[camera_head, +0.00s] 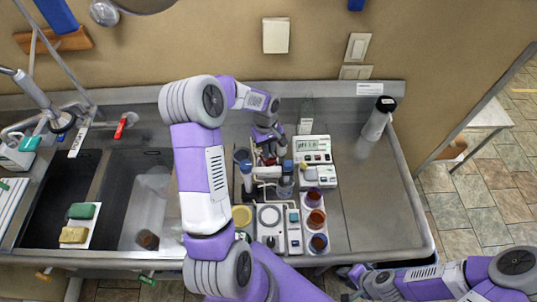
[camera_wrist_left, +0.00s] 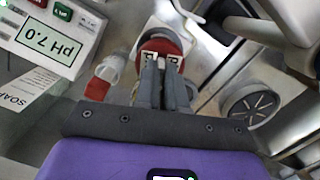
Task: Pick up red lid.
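The red lid (camera_wrist_left: 176,46) is a round red disc in the left wrist view, partly hidden behind my fingertips. In the head view only a bit of red (camera_head: 268,160) shows below my left gripper (camera_head: 272,142). In the left wrist view the fingers of my left gripper (camera_wrist_left: 161,62) are close together over the lid's middle, with a narrow pale piece between them. They look shut on the lid; whether it is lifted I cannot tell. My right gripper (camera_head: 350,284) is low at the bottom edge, away from the lid, its fingers unclear.
A pH meter (camera_head: 312,150) stands right of the lid, above a rack of amber cups (camera_head: 315,218). A clear tube with a red end (camera_wrist_left: 108,72) is close beside my left fingers. A drain (camera_wrist_left: 252,105) is nearby. The steel counter right of the rack (camera_head: 375,215) is clear.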

